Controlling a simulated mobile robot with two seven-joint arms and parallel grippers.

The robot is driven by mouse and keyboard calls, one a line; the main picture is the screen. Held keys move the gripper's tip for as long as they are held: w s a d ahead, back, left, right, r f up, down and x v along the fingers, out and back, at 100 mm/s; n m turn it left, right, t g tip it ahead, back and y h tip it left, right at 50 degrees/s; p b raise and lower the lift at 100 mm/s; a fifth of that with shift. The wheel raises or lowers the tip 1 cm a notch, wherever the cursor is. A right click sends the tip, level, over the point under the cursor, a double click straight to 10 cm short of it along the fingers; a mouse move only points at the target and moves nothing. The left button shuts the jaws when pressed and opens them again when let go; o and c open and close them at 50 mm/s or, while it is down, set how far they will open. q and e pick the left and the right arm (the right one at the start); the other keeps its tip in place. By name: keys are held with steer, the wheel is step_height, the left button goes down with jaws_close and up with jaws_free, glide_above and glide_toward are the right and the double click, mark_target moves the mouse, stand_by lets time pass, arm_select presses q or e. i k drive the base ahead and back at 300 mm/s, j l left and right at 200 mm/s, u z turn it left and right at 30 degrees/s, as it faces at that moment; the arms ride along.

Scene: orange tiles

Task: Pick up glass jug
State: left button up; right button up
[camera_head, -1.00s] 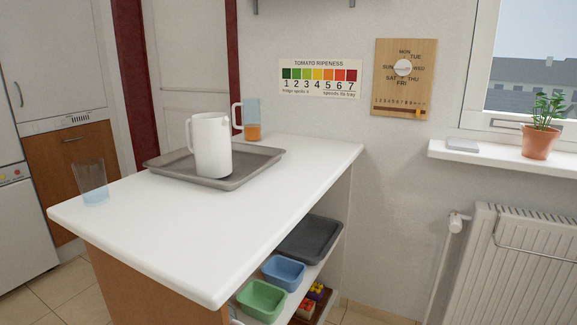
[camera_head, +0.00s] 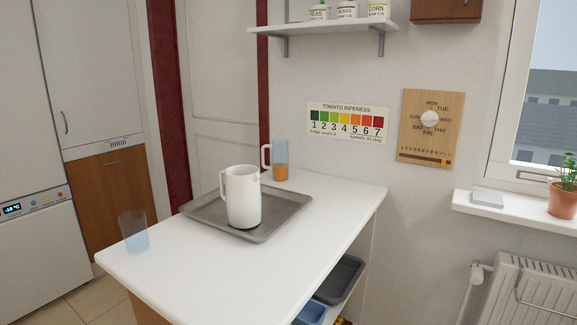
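The glass jug (camera_head: 280,161) is see-through and bluish, with orange liquid at its bottom and a pale handle on its left side. It stands upright on the far part of the white counter (camera_head: 318,217), behind the grey tray (camera_head: 272,224). A white opaque jug (camera_head: 243,199) stands on the tray, in front and to the left of the glass jug. A clear bluish drinking glass (camera_head: 133,232) stands at the counter's left end. Neither of my grippers is in view.
Below the counter, a dark tray (camera_head: 340,281) and a blue bin (camera_head: 312,312) sit on a shelf. A wall shelf (camera_head: 335,29) with several canisters hangs above the counter. A windowsill (camera_head: 508,213) with a potted plant (camera_head: 565,197) is at right. The counter's front right part is clear.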

mark_target(280, 153)
steer(key=u, duration=0.45)
steer(key=i+j+u, duration=0.15)
steer(key=j, duration=0.2)
steer(key=j+u, duration=0.15)
steer(key=j, duration=0.2)
steer(key=i+j+u, duration=0.15)
steer(key=j, duration=0.2)
steer(key=i+j+u, duration=0.65)
steer(key=i+j, duration=0.2)
steer(key=i+j+u, duration=0.2)
steer(key=i, duration=0.35)
steer(key=i+u, duration=0.15)
steer(key=i, duration=0.4)
steer(key=i+z, duration=0.4)
steer(key=i+j+z, duration=0.15)
steer(key=i+z, duration=0.5)
steer(key=z, duration=0.2)
steer(key=i+z, duration=0.15)
steer(key=z, duration=0.25)
steer(key=i+j+z, duration=0.15)
steer(key=z, duration=0.25)
